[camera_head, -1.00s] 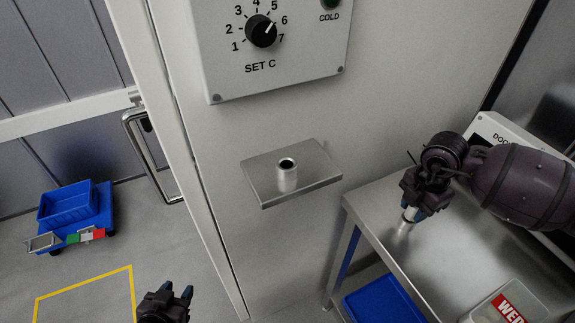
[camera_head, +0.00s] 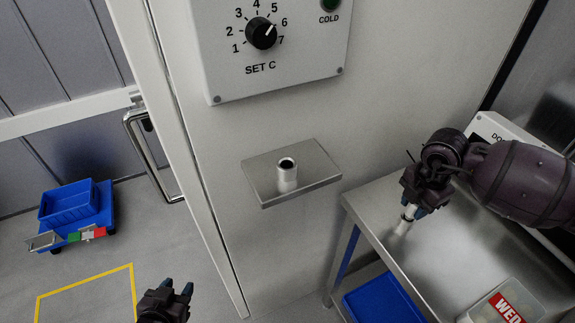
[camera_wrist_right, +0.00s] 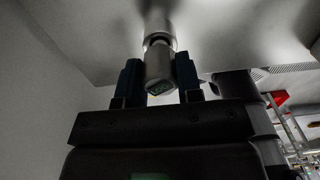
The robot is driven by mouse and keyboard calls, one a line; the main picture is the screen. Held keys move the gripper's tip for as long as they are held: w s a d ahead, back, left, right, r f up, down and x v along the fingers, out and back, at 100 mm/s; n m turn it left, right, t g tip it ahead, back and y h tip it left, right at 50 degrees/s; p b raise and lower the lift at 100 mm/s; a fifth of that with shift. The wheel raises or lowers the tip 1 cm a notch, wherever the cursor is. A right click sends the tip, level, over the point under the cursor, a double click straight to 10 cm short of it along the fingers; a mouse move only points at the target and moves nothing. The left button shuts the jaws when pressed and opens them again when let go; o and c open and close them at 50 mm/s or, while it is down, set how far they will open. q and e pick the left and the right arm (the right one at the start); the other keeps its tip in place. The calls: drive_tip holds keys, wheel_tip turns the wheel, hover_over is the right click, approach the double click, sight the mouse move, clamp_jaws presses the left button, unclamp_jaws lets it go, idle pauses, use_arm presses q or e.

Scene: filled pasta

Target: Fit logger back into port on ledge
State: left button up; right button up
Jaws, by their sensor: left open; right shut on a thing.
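The metal ledge (camera_head: 318,182) juts from the white wall, and a short cylindrical port (camera_head: 287,178) with a dark round opening stands upright on it. My right gripper (camera_head: 413,212) is to the right of the ledge, over the steel table. It is shut on the logger (camera_head: 407,214), a pale metallic cylinder. In the right wrist view the logger (camera_wrist_right: 159,66) is between the two blue fingers, with a small dark display on its near end. My left gripper (camera_head: 177,297) is open and empty at the bottom, below and left of the ledge.
A steel table (camera_head: 455,250) stands at the right, with a labelled container (camera_head: 500,305) at its front and a blue bin (camera_head: 382,300) below. A control box with a dial (camera_head: 262,32) hangs above the ledge. A door handle (camera_head: 150,155) and a blue cart (camera_head: 75,215) are at the left.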

drive_tip(key=shift+r, duration=0.2)
drive_tip(key=shift+r+p, duration=1)
drive_tip(key=shift+r, duration=0.25)
drive_tip(key=shift+r+p, duration=0.4)
drive_tip(key=shift+r, duration=0.25)
drive_tip(key=shift+r+p, duration=0.3)
drive_tip(key=shift+r, duration=0.25)
drive_tip(key=shift+r, duration=0.15)
